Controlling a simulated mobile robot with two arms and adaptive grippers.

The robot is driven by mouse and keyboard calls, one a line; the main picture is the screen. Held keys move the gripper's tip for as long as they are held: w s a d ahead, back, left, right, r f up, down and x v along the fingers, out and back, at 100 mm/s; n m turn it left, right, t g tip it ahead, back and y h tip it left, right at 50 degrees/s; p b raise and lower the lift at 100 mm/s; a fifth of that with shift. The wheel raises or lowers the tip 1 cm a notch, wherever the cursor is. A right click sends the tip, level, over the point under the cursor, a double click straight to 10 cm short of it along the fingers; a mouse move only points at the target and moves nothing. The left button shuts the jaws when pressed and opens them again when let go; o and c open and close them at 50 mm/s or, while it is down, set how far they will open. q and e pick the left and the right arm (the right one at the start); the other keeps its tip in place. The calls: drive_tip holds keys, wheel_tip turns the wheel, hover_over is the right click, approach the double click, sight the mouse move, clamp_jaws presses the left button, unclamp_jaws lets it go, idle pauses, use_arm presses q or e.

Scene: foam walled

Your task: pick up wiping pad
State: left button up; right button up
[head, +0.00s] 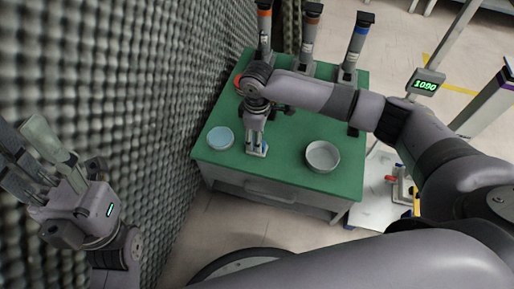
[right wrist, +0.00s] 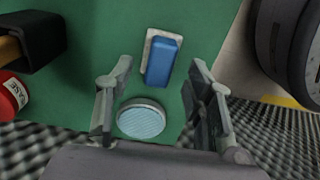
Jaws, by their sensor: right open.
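A blue block on a pale base, which I take as the wiping pad (right wrist: 162,60), lies flat on the green table top (right wrist: 95,40). In the head view the wiping pad (head: 263,149) shows as a small bit of blue, largely hidden at the fingertips. My right gripper (head: 256,148) points down over it. In the right wrist view the gripper (right wrist: 162,64) is open, with a finger on each side of the pad and gaps to both. My left gripper (head: 25,128) is far from the table at the left, its fingers apart and empty.
A round pale-blue dish (head: 220,138) lies close to the pad, and also shows in the right wrist view (right wrist: 142,119). A grey bowl (head: 322,156) stands to the right. Upright tools (head: 307,40) line the table's back. A foam wall (head: 150,90) closes off the left. A red round object (right wrist: 12,95) is near.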

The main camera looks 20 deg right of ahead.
wheel_tip(320, 180, down, 2)
drive_tip(key=shift+f+b, duration=0.15)
drive_tip(key=shift+b, duration=0.35)
drive_tip(key=shift+c, duration=0.5)
clamp_jaws()
